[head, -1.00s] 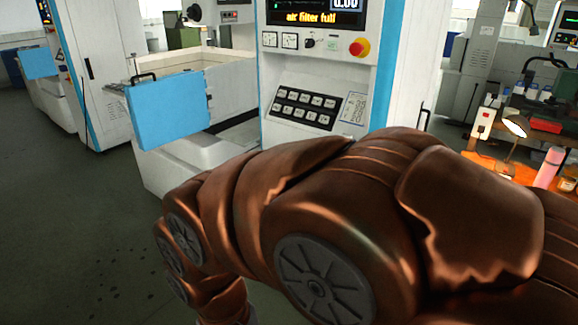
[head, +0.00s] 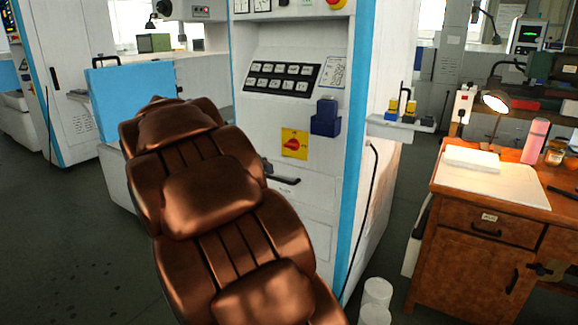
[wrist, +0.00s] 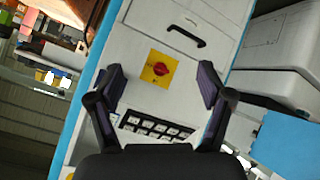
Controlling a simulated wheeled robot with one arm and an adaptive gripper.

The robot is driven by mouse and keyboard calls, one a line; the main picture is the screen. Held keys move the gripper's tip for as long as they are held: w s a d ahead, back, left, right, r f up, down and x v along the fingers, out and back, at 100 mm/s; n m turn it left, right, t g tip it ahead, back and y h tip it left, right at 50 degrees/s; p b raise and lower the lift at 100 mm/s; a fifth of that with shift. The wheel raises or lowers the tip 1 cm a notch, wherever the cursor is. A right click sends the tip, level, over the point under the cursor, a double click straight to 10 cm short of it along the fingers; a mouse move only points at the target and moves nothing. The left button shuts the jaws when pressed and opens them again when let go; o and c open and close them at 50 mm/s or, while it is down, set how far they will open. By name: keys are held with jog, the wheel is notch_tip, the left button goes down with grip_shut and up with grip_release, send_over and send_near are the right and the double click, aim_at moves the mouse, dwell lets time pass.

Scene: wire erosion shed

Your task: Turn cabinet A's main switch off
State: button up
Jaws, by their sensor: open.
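The cabinet (head: 272,123) is white with blue edges and stands in the middle of the head view. Its main switch (head: 294,144) is a red rotary knob on a yellow plate, low on the front panel. In the wrist view the switch (wrist: 160,69) shows beyond my gripper (wrist: 162,85), between the two fingers in the picture and apart from them. The gripper is open and empty. I cannot read a letter on the cabinet.
A black drawer handle (head: 282,179) sits just below the switch. A dark blue box (head: 325,118) is on the panel to its upper right. A keypad (head: 282,77) lies above. A wooden desk (head: 478,235) stands at right, and white cylinders (head: 376,298) stand on the floor.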

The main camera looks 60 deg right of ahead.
aim_at(289, 146)
jog(key=shift+w+d+f+m+h+b, duration=1.15)
jog(key=shift+d+b, duration=1.4)
jog(key=shift+d, duration=2.45)
jog(key=shift+w+d+f+m+h+b, duration=0.35)
jog(key=shift+w+d+m+h+b, duration=0.7)
jog(key=shift+w+d+b, duration=2.65)
jog(key=shift+s+d+f+m+h+b, duration=0.1)
jog(key=shift+d+f+m+h+b, duration=1.05)
jog(key=shift+d, duration=5.2)
jog(key=shift+r+n+h+b, duration=0.3)
jog(key=shift+r+n+h, duration=0.05)
jog(key=shift+r, duration=0.05)
jog(key=shift+c, duration=0.2)
jog(key=c, duration=1.1)
